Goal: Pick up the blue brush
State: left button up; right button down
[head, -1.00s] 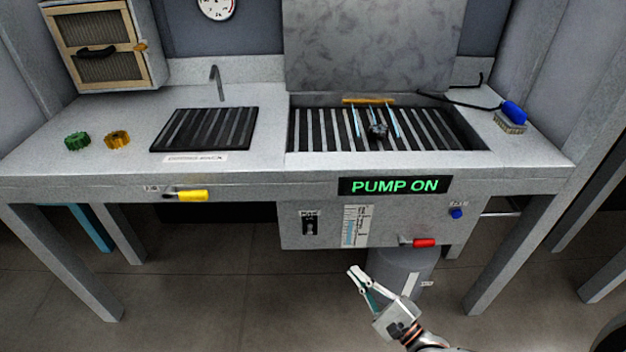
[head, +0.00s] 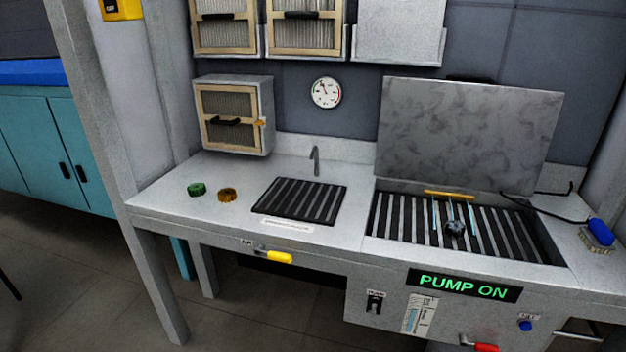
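The blue brush (head: 600,232) lies at the far right of the grey bench top in the head view, close to the picture's right edge. It has a blue handle over a block of pale bristles. A black hose or cable runs to it from the back of the grated basin. Neither of my grippers shows in the head view now.
The grated basin (head: 398,224) with a raised lid (head: 470,130) is left of the brush and holds a small dark part. A smaller grate (head: 300,201), a tap (head: 316,160), and green (head: 197,189) and orange (head: 227,195) knobs are farther left. A yellow handle (head: 279,258) juts from the front.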

aim_at(597, 237)
jog(key=l+z, duration=0.1)
jog(key=z, duration=0.3)
jog(key=l+z, duration=0.1)
jog(key=z, duration=0.25)
jog(key=i+z, duration=0.1)
jog(key=z, duration=0.3)
jog(key=l+z, duration=0.1)
jog(key=z, duration=0.3)
jog(key=i, duration=0.05)
